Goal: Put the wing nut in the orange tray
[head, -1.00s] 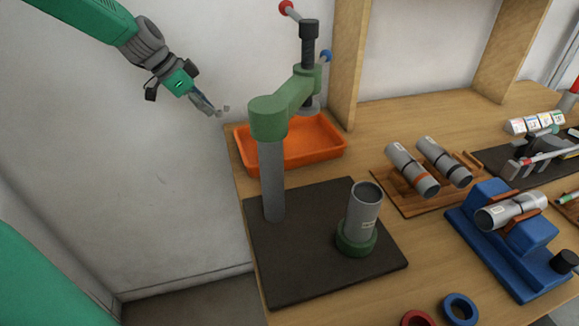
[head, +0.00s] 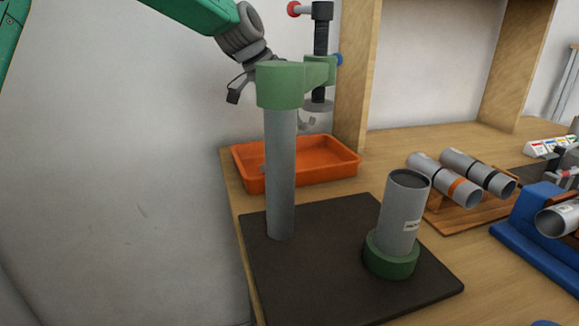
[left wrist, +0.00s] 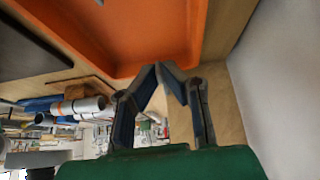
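The orange tray (head: 345,170) stands on the table behind the green press post, and it fills the upper part of the left wrist view (left wrist: 140,55). My left arm reaches in from the upper left, and its gripper is mostly hidden behind the green press head in the head view. In the left wrist view my left gripper (left wrist: 160,67) has its fingertips together at the tray's edge, with nothing visible between them. A tiny pale thing (left wrist: 99,2) shows in the tray at the top edge; it may be the wing nut, too small to tell. My right gripper is not in view.
The green press (head: 280,85) and its grey post stand on a dark mat (head: 330,285) in front of the tray. A grey cylinder (head: 403,215) stands in a green ring on the mat. More cylinders lie on a wooden rack (head: 460,215) at right.

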